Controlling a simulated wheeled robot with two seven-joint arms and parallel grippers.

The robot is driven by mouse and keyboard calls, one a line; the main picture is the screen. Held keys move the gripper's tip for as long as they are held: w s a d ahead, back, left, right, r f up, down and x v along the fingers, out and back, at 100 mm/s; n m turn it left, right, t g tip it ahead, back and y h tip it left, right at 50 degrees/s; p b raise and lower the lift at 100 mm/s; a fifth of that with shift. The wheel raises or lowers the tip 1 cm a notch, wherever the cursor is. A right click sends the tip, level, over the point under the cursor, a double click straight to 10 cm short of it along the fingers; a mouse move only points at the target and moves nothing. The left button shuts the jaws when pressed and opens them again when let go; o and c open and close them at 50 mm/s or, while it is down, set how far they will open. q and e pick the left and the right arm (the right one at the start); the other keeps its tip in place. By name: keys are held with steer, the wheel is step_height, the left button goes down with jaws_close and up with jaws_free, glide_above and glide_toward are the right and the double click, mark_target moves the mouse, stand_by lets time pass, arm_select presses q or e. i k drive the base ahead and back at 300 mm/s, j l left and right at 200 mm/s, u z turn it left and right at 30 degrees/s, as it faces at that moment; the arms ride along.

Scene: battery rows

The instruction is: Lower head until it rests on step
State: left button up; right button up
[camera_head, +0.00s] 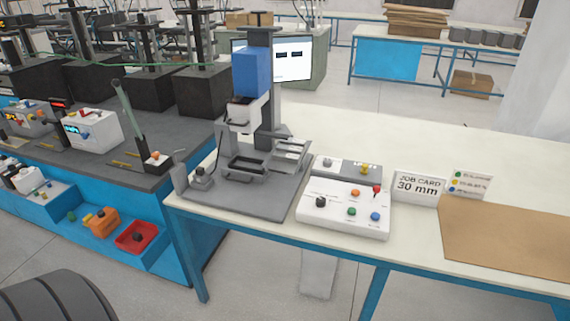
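A bench machine with a dark column stands on a grey base plate (213,197) on the cream table. Its head has a blue upper block (252,72) and a white lower part (244,114) with a narrow tip pointing down. Under the tip is a dark tray-like fixture (247,165). A gap shows between tip and fixture, so the head appears raised. I cannot tell which part is the step. A white control box (343,210) with a black knob and coloured buttons stands right of the base plate. Neither of my grippers is in view.
A job card (418,187) reads "30 mm". A brown mat (510,238) covers the right table. A lever (130,120) and white devices stand on the left bench. A monitor (293,60) stands behind the machine.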

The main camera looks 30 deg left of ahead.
mark_target(251, 65)
steer(key=u, duration=1.3)
